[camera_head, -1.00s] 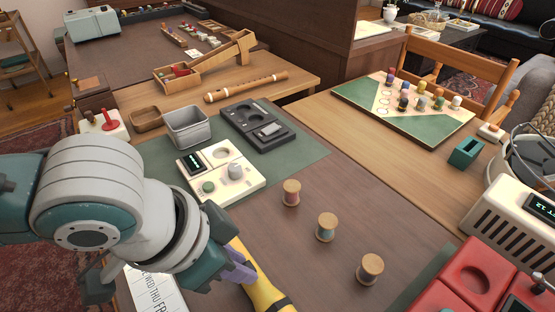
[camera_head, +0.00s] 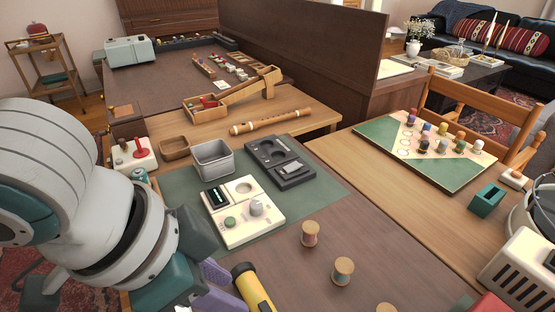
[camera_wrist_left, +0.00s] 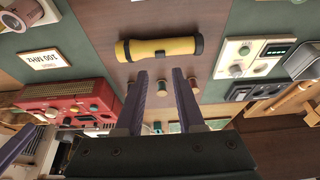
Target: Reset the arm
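My left arm comes in from the left in the head view. Its gripper (camera_head: 212,284) shows purple fingers near the bottom edge, left of a yellow and black flashlight (camera_head: 253,290). In the left wrist view the two fingers (camera_wrist_left: 160,78) stand apart with nothing between them. The flashlight (camera_wrist_left: 160,48) lies on the table beyond the fingertips, apart from them. A purple bar like one of my fingers (camera_wrist_left: 20,140) shows at the left edge of the wrist view. It may be part of my right gripper; its opening cannot be seen.
Wooden spools (camera_head: 343,270) stand on the brown tabletop by the flashlight. A cream device with knobs (camera_head: 241,212), a grey bin (camera_head: 212,160) and a dark tray (camera_head: 281,163) sit on the green mat. A red radio (camera_wrist_left: 70,100) lies left in the wrist view.

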